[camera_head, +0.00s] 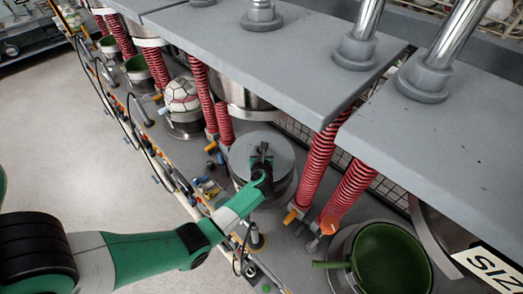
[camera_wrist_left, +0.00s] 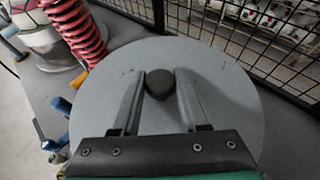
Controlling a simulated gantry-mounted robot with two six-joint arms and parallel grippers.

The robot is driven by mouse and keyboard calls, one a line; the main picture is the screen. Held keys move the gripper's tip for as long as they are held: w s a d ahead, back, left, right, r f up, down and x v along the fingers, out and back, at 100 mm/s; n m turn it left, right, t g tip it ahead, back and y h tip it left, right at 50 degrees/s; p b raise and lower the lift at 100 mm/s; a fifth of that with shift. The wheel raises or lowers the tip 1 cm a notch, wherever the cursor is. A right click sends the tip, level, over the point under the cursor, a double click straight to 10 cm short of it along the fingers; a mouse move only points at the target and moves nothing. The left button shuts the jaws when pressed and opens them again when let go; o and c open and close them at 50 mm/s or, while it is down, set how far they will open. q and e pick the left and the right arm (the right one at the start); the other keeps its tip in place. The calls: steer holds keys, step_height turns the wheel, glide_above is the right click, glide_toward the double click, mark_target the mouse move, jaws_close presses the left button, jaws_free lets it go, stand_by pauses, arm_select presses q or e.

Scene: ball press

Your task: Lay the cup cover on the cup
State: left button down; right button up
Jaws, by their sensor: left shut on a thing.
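The cup cover (camera_head: 281,148) is a flat grey disc with a dark round knob (camera_wrist_left: 160,81) at its centre. It fills most of the left wrist view (camera_wrist_left: 218,72). My left gripper (camera_head: 262,158) is shut on the knob, with a finger on each side of it. A metallic cup (camera_head: 285,192) shows just below the disc in the head view, mostly hidden by it. I cannot tell whether the cover touches the cup's rim. My right gripper is not in view.
Red springs (camera_head: 322,165) and grey press plates (camera_head: 265,45) stand close behind and beside the cover. A green bowl (camera_head: 390,258) is at the lower right. A patterned ball (camera_head: 182,93) sits at another station to the left. A wire mesh (camera_wrist_left: 262,50) stands behind.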

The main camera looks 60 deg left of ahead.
arm_select(q)
steer(key=shift+f+b, duration=0.85)
steer(key=shift+f, duration=0.05)
stand_by(0.3)
steer(key=c, duration=0.5)
jaws_free()
steer(key=shift+o, duration=0.8)
steer(key=shift+f, duration=0.1)
steer(key=p+v, duration=0.2)
steer(key=v, duration=0.8)
steer(key=shift+d, duration=0.2)
steer(key=shift+s+d+r, duration=0.3)
steer(key=shift+d+r, duration=0.15)
steer(key=shift+d, duration=0.05)
steer(key=shift+r, duration=0.1)
